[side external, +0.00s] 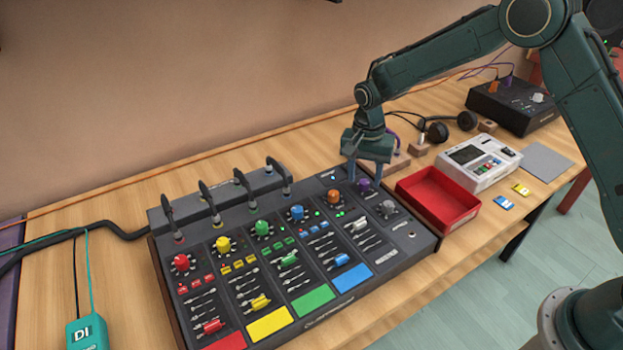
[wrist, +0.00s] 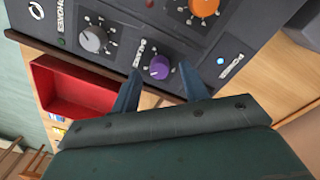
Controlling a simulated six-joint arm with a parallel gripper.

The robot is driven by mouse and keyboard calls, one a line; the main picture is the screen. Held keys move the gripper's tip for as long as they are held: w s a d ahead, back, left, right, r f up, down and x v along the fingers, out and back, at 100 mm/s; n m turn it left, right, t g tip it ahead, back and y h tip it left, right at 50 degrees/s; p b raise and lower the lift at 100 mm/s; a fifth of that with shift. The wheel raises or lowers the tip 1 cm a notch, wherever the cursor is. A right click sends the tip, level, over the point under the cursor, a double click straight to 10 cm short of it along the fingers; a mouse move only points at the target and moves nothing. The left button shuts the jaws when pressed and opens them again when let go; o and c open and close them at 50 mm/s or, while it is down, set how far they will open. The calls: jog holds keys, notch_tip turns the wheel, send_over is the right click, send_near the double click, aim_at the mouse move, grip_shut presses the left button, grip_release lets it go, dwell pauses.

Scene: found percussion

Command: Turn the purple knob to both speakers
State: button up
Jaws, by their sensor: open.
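The purple knob (side external: 364,184) sits at the right end of the dark mixing console (side external: 285,310), near its back corner. In the wrist view the purple knob (wrist: 159,67) has a pale pointer line on top and small marks around it. My gripper (side external: 370,176) is open over the back right part of the console. In the wrist view its two fingertips (wrist: 162,80) lie to either side of the purple knob, with a gap on each side. I cannot tell whether they touch it.
A grey knob (wrist: 92,39) and an orange knob (wrist: 203,6) flank the purple one. A red tray (side external: 440,222) stands just right of the console. Headphones (side external: 438,132), a white device (side external: 480,163) and a black box (side external: 513,106) stand behind. Several thin microphones line the console's back.

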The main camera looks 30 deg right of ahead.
jog(key=shift+f, duration=0.6)
jog(key=shift+c, duration=0.3)
grip_shut()
